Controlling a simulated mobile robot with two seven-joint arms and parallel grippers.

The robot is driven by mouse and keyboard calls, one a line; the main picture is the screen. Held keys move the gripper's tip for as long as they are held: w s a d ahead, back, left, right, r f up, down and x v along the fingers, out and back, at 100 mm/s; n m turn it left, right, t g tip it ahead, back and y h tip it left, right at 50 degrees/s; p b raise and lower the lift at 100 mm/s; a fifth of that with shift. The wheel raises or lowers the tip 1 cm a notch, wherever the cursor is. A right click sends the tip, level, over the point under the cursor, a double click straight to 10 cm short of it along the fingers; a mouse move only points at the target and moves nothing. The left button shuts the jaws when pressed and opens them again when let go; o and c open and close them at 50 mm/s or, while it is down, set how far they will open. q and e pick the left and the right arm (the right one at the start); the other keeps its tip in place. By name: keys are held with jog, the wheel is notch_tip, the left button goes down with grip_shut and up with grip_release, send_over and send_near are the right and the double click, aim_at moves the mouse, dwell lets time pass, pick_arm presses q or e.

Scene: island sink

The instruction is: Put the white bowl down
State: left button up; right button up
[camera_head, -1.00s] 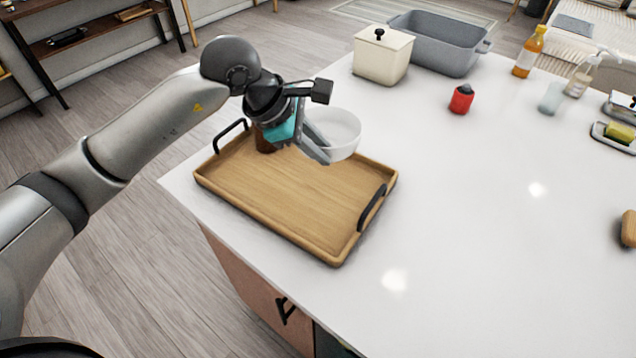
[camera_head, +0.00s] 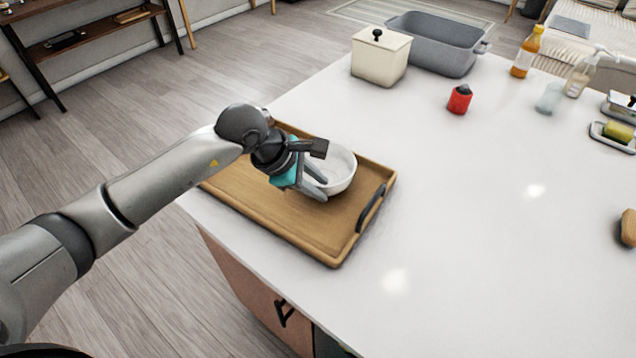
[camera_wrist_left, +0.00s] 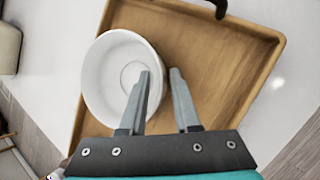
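The white bowl (camera_head: 342,170) sits upright on the wooden tray (camera_head: 300,237), toward its far right part. It also shows in the left wrist view (camera_wrist_left: 105,85), seen from above and empty. My left gripper (camera_head: 320,183) is at the bowl's near side. In the left wrist view its fingers (camera_wrist_left: 160,75) are apart, one over the bowl's inside and one outside over the tray, with the rim between them. I see a gap between the fingers and the rim. My right gripper is not in view.
A dark tray handle (camera_head: 371,208) stands at the right. A cream lidded box (camera_head: 380,58), a grey basin (camera_head: 435,45) and a red object (camera_head: 460,99) are farther back. The white counter (camera_head: 480,230) right of the tray is mostly clear.

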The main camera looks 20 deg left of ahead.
pick_arm(q)
jog(key=shift+o, duration=1.4)
jog(key=v, duration=1.2)
